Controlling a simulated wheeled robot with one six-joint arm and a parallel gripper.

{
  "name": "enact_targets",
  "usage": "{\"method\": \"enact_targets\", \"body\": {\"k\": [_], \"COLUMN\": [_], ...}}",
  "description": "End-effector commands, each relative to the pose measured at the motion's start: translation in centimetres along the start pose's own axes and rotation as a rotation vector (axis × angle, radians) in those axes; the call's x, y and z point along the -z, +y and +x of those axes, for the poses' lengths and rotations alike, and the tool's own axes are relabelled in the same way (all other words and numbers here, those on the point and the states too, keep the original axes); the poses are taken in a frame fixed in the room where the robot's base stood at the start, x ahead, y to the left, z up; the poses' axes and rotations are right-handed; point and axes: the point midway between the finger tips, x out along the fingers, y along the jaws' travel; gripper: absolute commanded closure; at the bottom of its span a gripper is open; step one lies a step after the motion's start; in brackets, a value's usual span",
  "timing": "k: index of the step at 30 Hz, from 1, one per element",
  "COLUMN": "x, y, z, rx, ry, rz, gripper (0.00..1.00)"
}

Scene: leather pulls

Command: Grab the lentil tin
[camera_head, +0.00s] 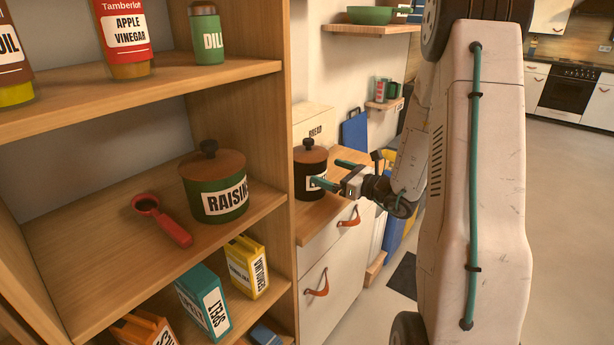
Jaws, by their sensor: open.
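A dark brown tin (308,160) with a round black knob on its lid stands upright on the wooden counter beyond the shelf unit. Its pale label is mostly covered by a finger, so I cannot read whether it says lentils. My gripper (331,173) is open, with teal fingers pointing left at the tin. The nearer finger crosses in front of the tin's label. The other finger's tip is at the tin's right, farther back. I cannot tell whether either finger touches it.
The shelf unit at left holds a green raisins tin (215,190), a red scoop (163,221), a green dill jar (206,35), an apple vinegar bottle (125,38) and several boxes below. A bread box (312,122) stands behind the dark tin. Drawers with leather pulls (317,284) are under the counter.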

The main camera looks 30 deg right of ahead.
Motion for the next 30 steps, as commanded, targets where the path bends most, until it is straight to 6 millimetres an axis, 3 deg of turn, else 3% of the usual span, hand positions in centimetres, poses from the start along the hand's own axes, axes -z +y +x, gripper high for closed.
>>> {"method": "enact_targets", "body": {"k": [6, 14, 15, 21, 30], "x": [0.0, 0.0, 0.0, -0.1, -0.3], "y": [0.2, 0.4, 0.4, 0.4, 0.3], "z": [3.1, 3.7, 3.7, 3.7, 3.7], "rx": [-0.005, -0.006, -0.006, -0.006, -0.007], "ry": [0.001, 0.0, 0.0, -0.003, -0.003], "rz": [0.001, 0.0, 0.0, -0.002, -0.002], "gripper": [0.0, 0.0, 0.03, 0.55, 0.55]}}
